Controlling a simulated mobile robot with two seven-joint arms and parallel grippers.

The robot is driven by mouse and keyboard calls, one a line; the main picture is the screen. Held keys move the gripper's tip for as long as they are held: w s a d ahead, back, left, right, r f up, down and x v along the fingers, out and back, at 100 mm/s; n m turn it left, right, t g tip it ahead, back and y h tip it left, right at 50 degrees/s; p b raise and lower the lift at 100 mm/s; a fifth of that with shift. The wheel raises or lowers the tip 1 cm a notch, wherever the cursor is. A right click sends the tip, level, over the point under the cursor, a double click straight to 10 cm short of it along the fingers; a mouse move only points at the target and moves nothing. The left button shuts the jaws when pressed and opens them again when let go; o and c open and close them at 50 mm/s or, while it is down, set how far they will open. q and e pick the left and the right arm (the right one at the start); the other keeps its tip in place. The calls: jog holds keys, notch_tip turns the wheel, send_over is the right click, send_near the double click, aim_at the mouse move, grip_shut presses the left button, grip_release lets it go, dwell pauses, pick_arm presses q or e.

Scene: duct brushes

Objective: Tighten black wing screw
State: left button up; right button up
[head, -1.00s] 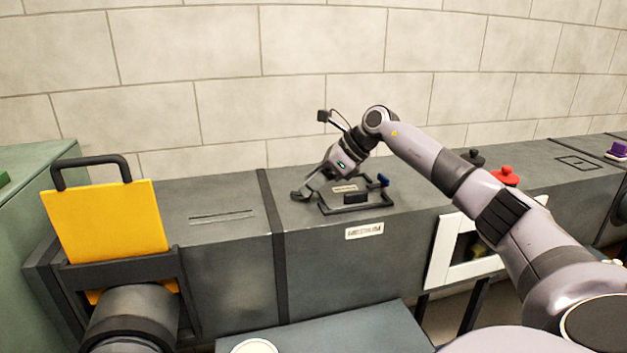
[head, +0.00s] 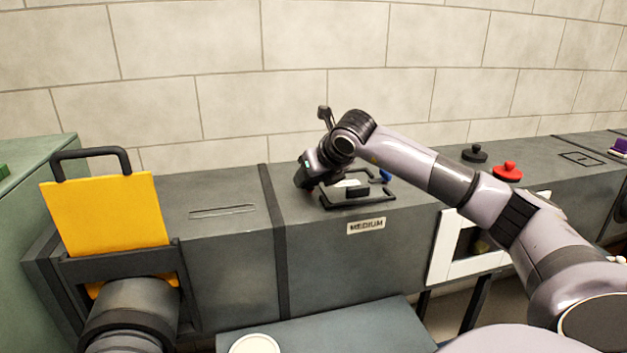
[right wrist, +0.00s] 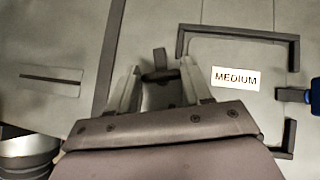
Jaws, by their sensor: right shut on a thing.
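My right gripper (head: 306,184) is over the left side of the hatch frame on top of the grey duct. In the right wrist view its two fingers (right wrist: 162,76) are on either side of the black wing screw (right wrist: 160,62), and it is shut on it. The wing screw's upper part shows between the fingertips; the rest is hidden. In the head view the gripper hides the screw. A blue wing screw (head: 386,176) is at the frame's right side, and shows at the right edge of the right wrist view (right wrist: 311,95). My left gripper is not in view.
A black hatch frame (head: 352,204) surrounds a "MEDIUM" label (right wrist: 236,77). A yellow plate (head: 108,215) with a black handle stands at the left, near a slot (head: 222,211). A red knob (head: 507,172) and a black knob (head: 474,153) are farther right.

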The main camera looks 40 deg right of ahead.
jog(key=m+h, duration=0.1)
jog(key=m+g+h+b, duration=0.1)
jog(key=m, duration=0.1)
jog(key=m+h, duration=0.1)
jog(key=shift+w+a+m+g, duration=0.15)
jog(key=shift+a+m+g, duration=0.15)
jog(key=shift+m+g+h+b, duration=0.3)
jog(key=shift+m+g+h, duration=0.25)
jog(key=shift+m, duration=0.35)
jog(key=m, duration=0.1)
jog(key=m+g+h, duration=0.1)
jog(key=shift+w+a+r+m+g+h, duration=0.15)
jog(key=shift+m+g+h, duration=0.1)
jog(key=shift+m, duration=0.15)
jog(key=m+g, duration=0.2)
jog(key=shift+w+m+h+p, duration=0.1)
jog(key=shift+m+h+p, duration=0.25)
jog(key=shift+m+h, duration=0.05)
jog(key=shift+w+m+g+p, duration=0.1)
jog(key=shift+m+g+p, duration=0.35)
jog(key=shift+m+g, duration=0.4)
jog(key=shift+w+m+g+p, duration=0.1)
jog(key=shift+m+g+p, duration=0.55)
jog(key=shift+m, duration=0.5)
jog(key=shift+w+m+g+p, duration=0.1)
jog(key=shift+m+g+p, duration=0.25)
jog(key=shift+m+g, duration=0.85)
jog(key=shift+m, duration=0.2)
